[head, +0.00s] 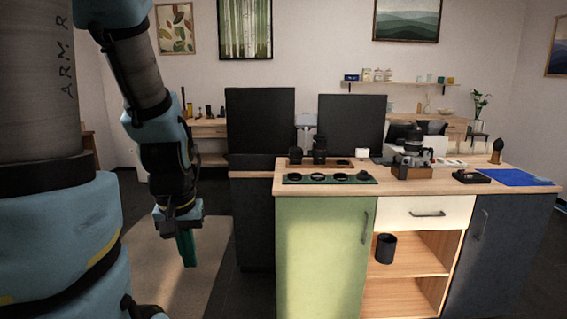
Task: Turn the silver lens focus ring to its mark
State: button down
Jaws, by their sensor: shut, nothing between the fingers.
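A dark camera-like device with silvery parts (413,148) stands on the right half of the wooden counter top (330,187), in a small brown holder (412,172). The silver focus ring and its mark are too small to make out from here. My gripper (187,250) hangs pointing down, left of the counter and well apart from the device. Its green fingers are together with nothing between them.
A green mat (290,178) with several dark rings lies at the counter's left. Dark lenses (320,150) stand behind it. A black tray (471,176) and blue mat (518,177) lie at right. Open floor (215,290) surrounds my gripper.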

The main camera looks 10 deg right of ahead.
aim_at(408, 148)
jog(key=i+l+z, duration=0.35)
jog(key=i, duration=0.2)
jog(key=i+l+z, duration=0.25)
jog(key=i+z, duration=0.15)
jog(key=i, duration=0.2)
jog(key=i+z, duration=0.35)
jog(key=i, duration=0.25)
